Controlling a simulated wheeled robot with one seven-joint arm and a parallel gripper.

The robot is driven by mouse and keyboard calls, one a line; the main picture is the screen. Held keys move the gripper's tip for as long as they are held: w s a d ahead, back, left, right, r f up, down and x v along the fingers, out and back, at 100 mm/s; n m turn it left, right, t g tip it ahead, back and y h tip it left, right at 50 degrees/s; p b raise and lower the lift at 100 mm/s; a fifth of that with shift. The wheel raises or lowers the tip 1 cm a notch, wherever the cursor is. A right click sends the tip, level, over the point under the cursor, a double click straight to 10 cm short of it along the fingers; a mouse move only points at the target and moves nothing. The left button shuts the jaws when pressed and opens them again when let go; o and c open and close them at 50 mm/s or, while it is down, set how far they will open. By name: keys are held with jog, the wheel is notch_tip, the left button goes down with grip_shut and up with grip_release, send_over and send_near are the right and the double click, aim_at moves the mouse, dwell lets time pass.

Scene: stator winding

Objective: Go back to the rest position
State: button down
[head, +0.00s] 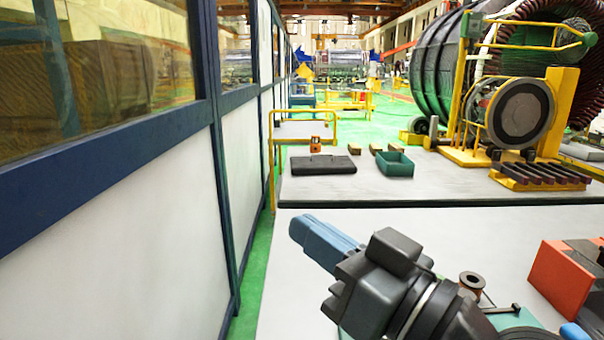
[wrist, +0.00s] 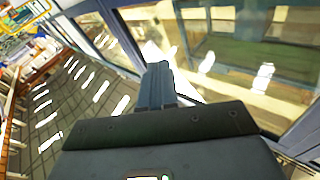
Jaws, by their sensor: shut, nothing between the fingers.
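My gripper (head: 298,229) shows in the head view at the lower middle, with blue fingers pointing up and to the left from its dark body. It is held above the near grey table (head: 290,300). In the wrist view my gripper (wrist: 157,68) has its fingers together, with nothing between them. Beyond the fingertips, the wrist view shows the windowed partition. My dark arm hides part of the near table.
A partition (head: 110,220) with blue frames runs along the left. A red box (head: 562,280) is on the near table's right side. A green bin (head: 394,165) and a dark mat (head: 323,165) lie on the far table. A large stator (head: 440,65) stands behind.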

jog(key=s+d+f+m+t+h, duration=0.2)
jog(key=s+d+f+m+h, duration=0.4)
jog(key=f, duration=0.3)
jog(key=s+d+f+m+t+h, duration=0.1)
jog(key=s+d+f+m+h, duration=0.4)
jog(key=s+f+h, duration=0.4)
jog(key=s+d+f+n, duration=0.1)
jog(key=s+d, duration=0.2)
jog(key=s, duration=0.3)
jog(key=s+d+f+n+g, duration=0.1)
jog(key=s+d+f, duration=0.1)
jog(key=s, duration=0.4)
jog(key=s+d+f+n+g+y, duration=0.1)
jog(key=s+d+n, duration=0.1)
jog(key=s+d, duration=0.2)
jog(key=s, duration=0.2)
jog(key=shift+s+f, duration=0.2)
jog(key=shift+s, duration=0.1)
